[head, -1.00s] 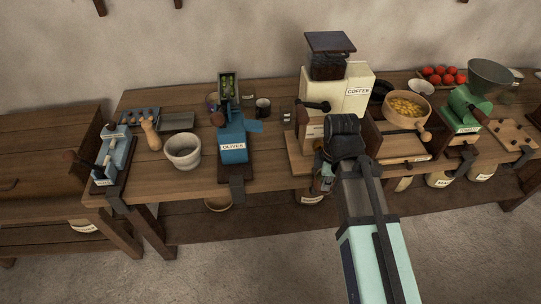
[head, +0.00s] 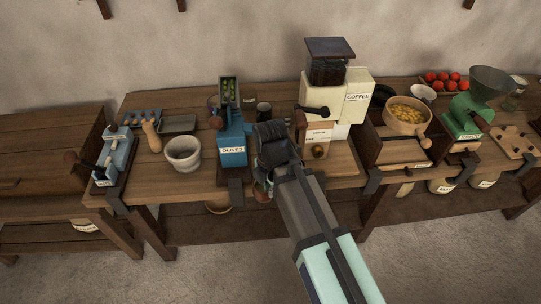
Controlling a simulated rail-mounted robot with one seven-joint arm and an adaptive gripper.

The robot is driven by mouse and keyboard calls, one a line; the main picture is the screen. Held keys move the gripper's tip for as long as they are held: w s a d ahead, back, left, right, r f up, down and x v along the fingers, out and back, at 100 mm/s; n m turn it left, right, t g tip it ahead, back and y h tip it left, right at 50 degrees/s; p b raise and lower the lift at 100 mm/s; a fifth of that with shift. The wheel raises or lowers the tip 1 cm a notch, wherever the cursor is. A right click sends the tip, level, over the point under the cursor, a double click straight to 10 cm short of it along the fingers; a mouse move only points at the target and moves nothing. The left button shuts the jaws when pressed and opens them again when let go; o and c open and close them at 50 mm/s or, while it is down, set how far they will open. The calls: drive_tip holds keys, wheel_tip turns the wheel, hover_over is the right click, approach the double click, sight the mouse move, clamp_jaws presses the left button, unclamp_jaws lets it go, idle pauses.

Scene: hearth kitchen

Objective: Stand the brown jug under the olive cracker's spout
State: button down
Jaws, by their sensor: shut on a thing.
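The olive cracker (head: 231,153) is a blue machine labelled OLIVES, with a hopper of green olives (head: 229,89) on top. It stands clamped at the table's front edge. My gripper (head: 263,182) is just right of it, near the table's front edge. It is shut on a small brown thing (head: 262,195), which I take to be the brown jug. Most of it is hidden behind my gripper and wrist, so its tilt and its height over the table cannot be told. The cracker's right side and its spout are hidden behind my gripper.
A cream coffee grinder (head: 334,95) stands to the right of my gripper. A dark cup (head: 264,108) stands behind it. A stone mortar (head: 183,153) is left of the cracker, and a blue clamped tool (head: 112,155) is farther left. A wooden bowl (head: 407,116) is at the right.

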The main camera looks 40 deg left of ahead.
drive_tip(key=w+a, duration=0.2)
drive_tip(key=w+a+p, duration=0.1)
drive_tip(key=w+a, duration=0.1)
drive_tip(key=w, duration=0.1)
drive_tip(key=w+a+p, duration=0.1)
drive_tip(key=w+a, duration=0.1)
drive_tip(key=w, duration=0.1)
drive_tip(key=shift+w, duration=0.2)
drive_tip(key=w+a, duration=0.1)
drive_tip(key=w+a+p, duration=0.1)
drive_tip(key=w, duration=0.1)
drive_tip(key=shift+r+p, duration=0.15)
drive_tip(key=shift+p, duration=0.15)
drive_tip(key=shift+s+d+f, duration=0.1)
drive_tip(key=shift+d+f, duration=0.05)
drive_tip(key=shift+f, duration=0.7)
drive_tip(key=shift+f, duration=0.25)
drive_tip(key=c, duration=1.3)
unclamp_jaws()
drive_tip(key=shift+r, duration=0.15)
wheel_tip(320, 180, up, 12)
drive_tip(key=b, duration=0.2)
drive_tip(key=shift+r+b, duration=0.1)
drive_tip(key=shift+b, duration=0.25)
